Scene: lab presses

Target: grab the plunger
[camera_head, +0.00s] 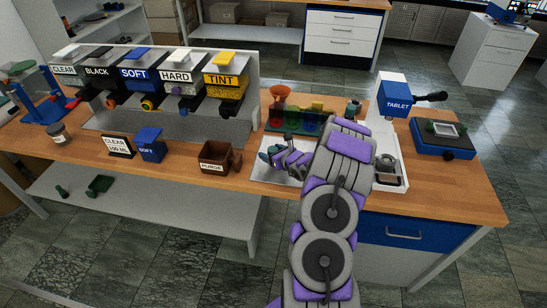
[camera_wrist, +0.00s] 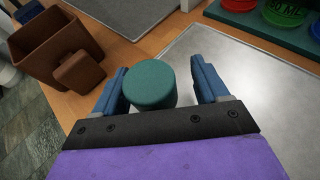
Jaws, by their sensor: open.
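The plunger appears to be the short teal cylinder (camera_wrist: 151,86) with a round flat top, seen in the wrist view. My gripper (camera_wrist: 159,71) is open, with one blue finger on each side of it. A gap shows on the right side; whether the left finger touches it I cannot tell. In the head view my gripper (camera_head: 270,156) is low over the light grey mat (camera_head: 263,173), and the teal piece (camera_head: 275,149) shows partly between its fingers. The lower part of the teal piece is hidden.
A brown PURGE box (camera_head: 213,158) stands left of my gripper. Behind are red, green and blue cups in a green rack (camera_head: 290,131). A white and blue TABLET press (camera_head: 390,105) stands to the right. Labelled dispensers (camera_head: 137,72) fill the back left.

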